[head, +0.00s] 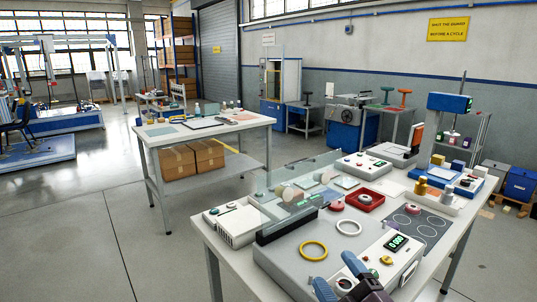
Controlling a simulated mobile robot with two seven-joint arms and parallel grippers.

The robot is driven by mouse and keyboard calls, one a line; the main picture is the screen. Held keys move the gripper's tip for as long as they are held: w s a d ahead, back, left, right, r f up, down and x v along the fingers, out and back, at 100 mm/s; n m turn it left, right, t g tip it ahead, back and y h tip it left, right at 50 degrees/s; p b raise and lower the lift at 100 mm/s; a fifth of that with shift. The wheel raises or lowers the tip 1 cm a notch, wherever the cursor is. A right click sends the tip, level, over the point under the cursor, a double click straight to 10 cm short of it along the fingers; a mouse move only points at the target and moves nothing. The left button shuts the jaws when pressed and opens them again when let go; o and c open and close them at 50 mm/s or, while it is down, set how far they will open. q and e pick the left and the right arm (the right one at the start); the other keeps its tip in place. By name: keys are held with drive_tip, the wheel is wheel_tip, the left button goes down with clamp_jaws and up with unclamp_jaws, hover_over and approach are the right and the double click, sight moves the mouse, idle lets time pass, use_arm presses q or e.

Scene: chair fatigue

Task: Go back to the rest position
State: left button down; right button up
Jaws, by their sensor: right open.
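My right gripper (338,272) shows at the bottom edge, with its two blue-grey fingers spread apart and nothing seen between them. It is over the front of a grey machine (283,267) on the near workbench, close to the machine's control panel. Whether the fingers touch the panel I cannot tell. A yellow ring (313,250) and a white ring (348,227) lie on top of the machine, beyond the fingers and apart from them. My left gripper is not in view.
A clear guard (322,165) stands upright behind the rings. The panel has a lit green display (397,243). A red tray (364,199) and a dark mat with circles (414,228) lie to the right. A second table (204,133) stands behind; open floor (70,230) is at left.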

drive_tip(key=s+d+f+m+g+h, duration=0.4)
drive_tip(key=s+d+f+m+h, duration=0.15)
drive_tip(key=f, duration=0.25)
drive_tip(key=s+d+f+m+g+h, duration=0.4)
drive_tip(key=s+d+f+m+h, duration=0.1)
drive_tip(key=d+f+m, duration=0.2)
drive_tip(key=s+d+f+m+g, duration=0.1)
drive_tip(key=s+f+g, duration=0.2)
drive_tip(key=s, duration=0.3)
drive_tip(key=s+d+f+m+g+y, duration=0.1)
drive_tip(key=s+f+g, duration=0.15)
drive_tip(key=s, duration=0.35)
drive_tip(key=s+d+f+m+g, duration=0.1)
drive_tip(key=s+f+g, duration=0.1)
drive_tip(key=s+g, duration=0.3)
drive_tip(key=w+f+t, duration=0.7)
drive_tip(key=f+t, duration=0.2)
drive_tip(key=t, duration=0.1)
drive_tip(key=shift+w+a+y, duration=0.15)
drive_tip(key=shift+w+y, duration=0.2)
drive_tip(key=shift+w, duration=0.05)
drive_tip(key=shift+n, duration=0.25)
